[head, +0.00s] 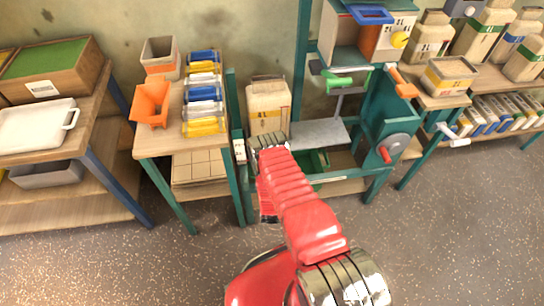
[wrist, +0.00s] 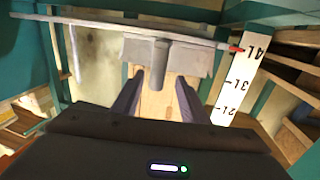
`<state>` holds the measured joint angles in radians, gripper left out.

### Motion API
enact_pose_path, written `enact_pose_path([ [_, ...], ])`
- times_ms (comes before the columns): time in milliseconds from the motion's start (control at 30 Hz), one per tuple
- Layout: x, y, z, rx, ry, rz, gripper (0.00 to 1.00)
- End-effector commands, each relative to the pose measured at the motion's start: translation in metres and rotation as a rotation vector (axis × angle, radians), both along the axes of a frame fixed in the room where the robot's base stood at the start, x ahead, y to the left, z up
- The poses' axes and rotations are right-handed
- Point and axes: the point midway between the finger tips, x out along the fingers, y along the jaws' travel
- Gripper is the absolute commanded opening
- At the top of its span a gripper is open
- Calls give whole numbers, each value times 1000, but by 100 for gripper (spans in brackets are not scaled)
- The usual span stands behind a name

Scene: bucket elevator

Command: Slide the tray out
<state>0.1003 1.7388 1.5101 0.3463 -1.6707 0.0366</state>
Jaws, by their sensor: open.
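A grey sheet-metal tray or chute (head: 318,133) sits in the teal elevator frame in the head view. My gripper (head: 267,140) is just left of it, in front of a beige sack. In the wrist view my gripper (wrist: 158,98) is open, with one dark finger on each side. A grey plate (wrist: 190,58) with a rounded grey stub (wrist: 159,65) lies ahead, and the stub's end shows between the fingers without visible contact. I cannot tell whether this plate is the same grey sheet. My arm hides part of the frame's lower left.
A white scale (wrist: 237,92) marked in litres stands right of the fingers. The beige sack (head: 268,108) is close behind my gripper. A red-knobbed crank disc (head: 394,147) is on the frame's right. A white handled tray (head: 38,125) lies on the left shelf. Floor in front is clear.

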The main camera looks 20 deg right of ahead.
Motion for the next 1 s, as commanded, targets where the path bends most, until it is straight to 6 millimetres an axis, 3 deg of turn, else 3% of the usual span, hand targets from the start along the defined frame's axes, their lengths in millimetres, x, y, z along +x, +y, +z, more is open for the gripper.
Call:
enact_pose_path([
  [500,-75,36,-1,-1,3,3,40],
  [1000,-83,39,-1,0,1,2,40],
])
